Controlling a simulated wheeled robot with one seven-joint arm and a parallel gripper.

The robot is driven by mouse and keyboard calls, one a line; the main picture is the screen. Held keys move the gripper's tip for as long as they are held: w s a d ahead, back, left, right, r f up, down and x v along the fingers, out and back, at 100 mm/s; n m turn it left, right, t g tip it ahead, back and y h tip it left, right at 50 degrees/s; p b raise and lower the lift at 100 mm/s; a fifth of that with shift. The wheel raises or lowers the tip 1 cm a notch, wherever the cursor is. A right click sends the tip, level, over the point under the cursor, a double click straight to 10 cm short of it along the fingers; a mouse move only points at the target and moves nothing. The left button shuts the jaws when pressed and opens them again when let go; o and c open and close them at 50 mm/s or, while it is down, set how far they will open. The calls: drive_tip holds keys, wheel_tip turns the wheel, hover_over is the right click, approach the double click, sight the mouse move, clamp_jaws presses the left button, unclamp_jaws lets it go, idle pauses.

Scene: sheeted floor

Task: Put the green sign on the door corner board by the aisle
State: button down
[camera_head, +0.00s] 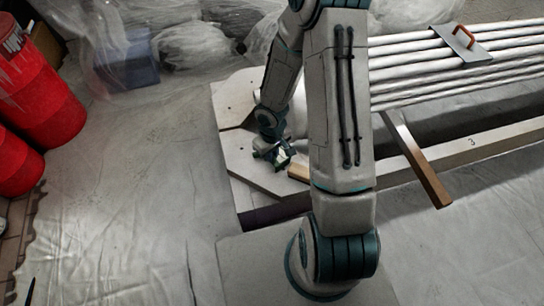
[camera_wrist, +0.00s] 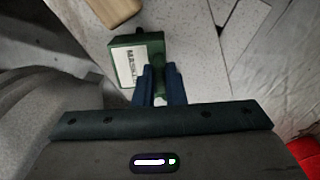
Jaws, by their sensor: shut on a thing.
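The green sign (camera_wrist: 122,62), with a white face and dark lettering, is held by my gripper (camera_wrist: 158,72), whose blue fingers are shut on its edge. In the head view my gripper (camera_head: 277,155) is above a pale grey cornered board (camera_head: 242,160) with small holes, near its right side. The sign shows there only as a small dark green and white patch (camera_head: 284,155). I cannot tell whether the sign touches the board. A second grey board (camera_head: 230,97) lies behind the first. I cannot tell which is the door corner board.
A light wooden block (camera_head: 299,173) lies just right of my gripper. White pipes (camera_head: 405,68) and a beam marked 3 (camera_head: 480,142) extend right. An orange-handled trowel (camera_head: 478,53) lies on the pipes. Red barrels (camera_head: 40,100) stand left. The sheeted floor (camera_head: 130,190) between is clear.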

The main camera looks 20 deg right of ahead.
drive_tip(key=shift+f, duration=0.1)
drive_tip(key=shift+f, duration=0.15)
drive_tip(key=c, duration=1.5)
unclamp_jaws()
